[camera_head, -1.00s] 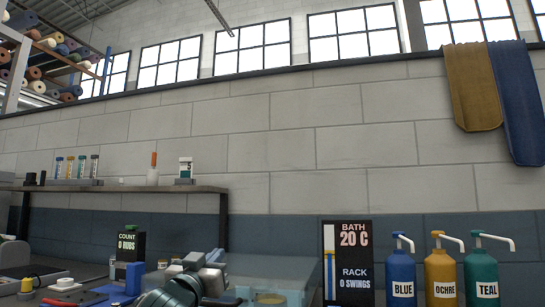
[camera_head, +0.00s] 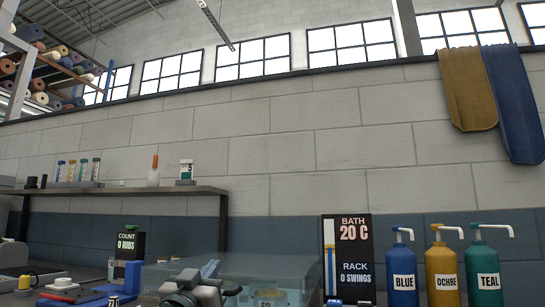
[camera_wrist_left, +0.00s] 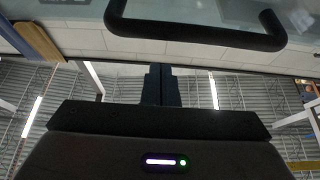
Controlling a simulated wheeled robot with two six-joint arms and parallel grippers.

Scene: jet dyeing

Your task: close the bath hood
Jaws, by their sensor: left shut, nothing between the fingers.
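The bath hood (camera_head: 285,268) is a clear, bluish panel low in the middle of the head view, beside the bath display; it looks nearly level there, but its exact angle is hard to tell. Its black bar handle (camera_wrist_left: 190,33) crosses the top of the left wrist view, with clear panel around it. My left gripper (camera_head: 198,290) is at the bottom edge of the head view, in front of the hood's left part. In the wrist view its dark fingers (camera_wrist_left: 161,84) are together and empty, apart from the handle in the picture. My right gripper is not in view.
The bath display (camera_head: 348,255) reads 20 C and 0 swings. Blue (camera_head: 403,268), ochre (camera_head: 441,270) and teal (camera_head: 486,268) pump bottles stand right of it. A rub counter (camera_head: 128,247) and small items are at the left, below a shelf (camera_head: 130,191).

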